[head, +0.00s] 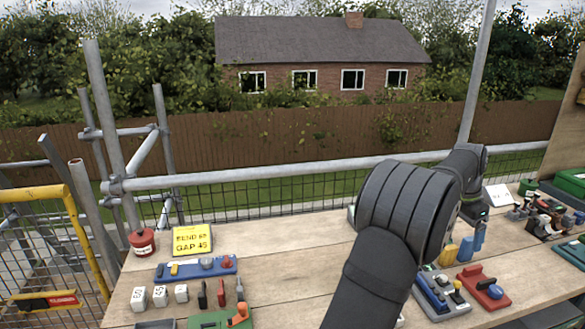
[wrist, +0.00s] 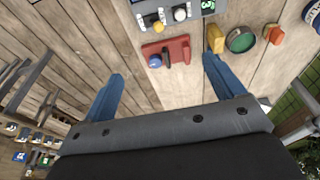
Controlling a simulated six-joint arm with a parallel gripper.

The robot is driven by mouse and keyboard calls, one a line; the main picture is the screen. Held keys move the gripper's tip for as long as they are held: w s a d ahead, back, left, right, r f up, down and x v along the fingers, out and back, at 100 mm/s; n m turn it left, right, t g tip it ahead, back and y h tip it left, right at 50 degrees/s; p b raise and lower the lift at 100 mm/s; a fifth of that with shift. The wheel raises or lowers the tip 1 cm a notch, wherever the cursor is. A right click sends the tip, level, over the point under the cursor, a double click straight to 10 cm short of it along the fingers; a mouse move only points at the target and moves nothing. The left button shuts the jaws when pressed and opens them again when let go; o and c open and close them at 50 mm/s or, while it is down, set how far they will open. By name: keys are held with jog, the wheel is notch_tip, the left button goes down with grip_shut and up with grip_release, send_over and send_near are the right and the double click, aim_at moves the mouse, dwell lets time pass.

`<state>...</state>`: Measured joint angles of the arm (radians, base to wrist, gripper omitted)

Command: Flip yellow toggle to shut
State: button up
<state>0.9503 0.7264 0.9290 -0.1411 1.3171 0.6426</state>
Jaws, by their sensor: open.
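My gripper (wrist: 163,66) is open in the wrist view, its two blue fingers wide apart with nothing between them. In the head view its fingers (head: 472,243) hang over the right part of the bench. A blue panel (head: 432,296) there carries a small yellow knob (head: 457,298), which also shows at the top of the wrist view (wrist: 158,26), apart from the fingers. A second blue panel (head: 205,272) at the left carries a small yellow lever (head: 174,268). I cannot tell which is the yellow toggle, nor its setting.
A red panel with a blue knob (head: 495,291) lies beside the right blue panel. A yellow block (head: 448,255) stands close to my fingers. A yellow sign (head: 193,239), red tin (head: 142,242) and several white blocks are at left.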

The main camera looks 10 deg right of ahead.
jog(key=c, duration=1.1)
jog(key=shift+f, duration=0.35)
jog(key=c, duration=0.3)
jog(key=f+n, duration=0.1)
jog(key=a+f+h, duration=0.1)
jog(key=f, duration=0.1)
jog(key=f+n+g+h, duration=0.1)
jog(key=shift+w+a+f+n, duration=0.15)
jog(key=shift+a+f+n, duration=0.1)
jog(key=shift+f+n, duration=0.05)
grip_shut()
jog(key=w+a+f+n+h, duration=0.1)
jog(key=a+f+n+h, duration=0.2)
jog(key=f+n, duration=0.2)
jog(key=shift+w+a+f, duration=0.2)
jog(key=shift+w+a, duration=0.05)
jog(key=shift+w, duration=0.15)
